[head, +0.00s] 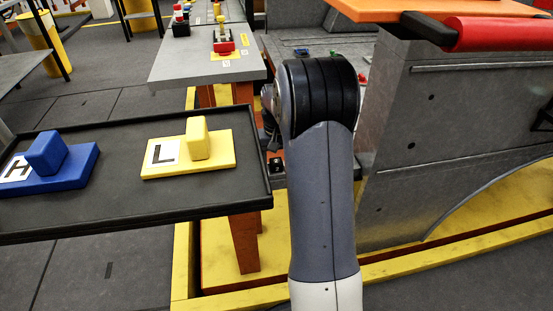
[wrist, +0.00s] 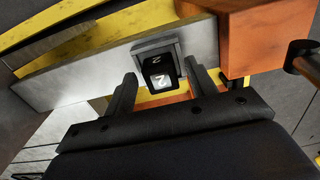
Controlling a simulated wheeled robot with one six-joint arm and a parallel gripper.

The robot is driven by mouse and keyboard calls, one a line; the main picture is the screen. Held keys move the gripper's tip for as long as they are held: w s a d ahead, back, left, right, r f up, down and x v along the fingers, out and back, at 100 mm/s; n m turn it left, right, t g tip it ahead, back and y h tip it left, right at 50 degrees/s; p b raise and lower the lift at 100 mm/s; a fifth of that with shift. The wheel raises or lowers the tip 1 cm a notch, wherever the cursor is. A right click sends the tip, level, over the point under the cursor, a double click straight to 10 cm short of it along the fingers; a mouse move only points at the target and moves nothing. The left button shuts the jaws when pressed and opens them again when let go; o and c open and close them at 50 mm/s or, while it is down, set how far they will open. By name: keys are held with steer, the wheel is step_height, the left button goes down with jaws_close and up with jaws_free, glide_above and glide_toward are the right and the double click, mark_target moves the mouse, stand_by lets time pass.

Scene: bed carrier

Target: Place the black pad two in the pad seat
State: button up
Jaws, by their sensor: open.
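The black pad two (wrist: 160,76) shows in the wrist view with a white label and the figure 2. It sits at the mouth of the grey square-framed pad seat (wrist: 172,46) on a grey panel. Whether it is fully inside the frame cannot be told. My gripper (wrist: 160,69) is open, one finger on each side of the pad, with a visible gap at the right finger. Contact at the left finger is unclear. In the head view my arm hides most of the gripper and the seat.
An orange block (wrist: 265,38) stands close right of the seat. In the head view, a black tray (head: 95,212) holds a blue H block (head: 48,165) and a yellow L block (head: 190,155). A large grey structure (head: 440,130) stands right of my arm.

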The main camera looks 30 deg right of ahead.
mark_target(277, 162)
steer(key=shift+r, duration=0.1)
step_height(277, 162, up, 8)
steer(key=p, duration=0.2)
steer(key=shift+f+p, duration=0.2)
steer(key=shift+p, duration=0.1)
stand_by(1.1)
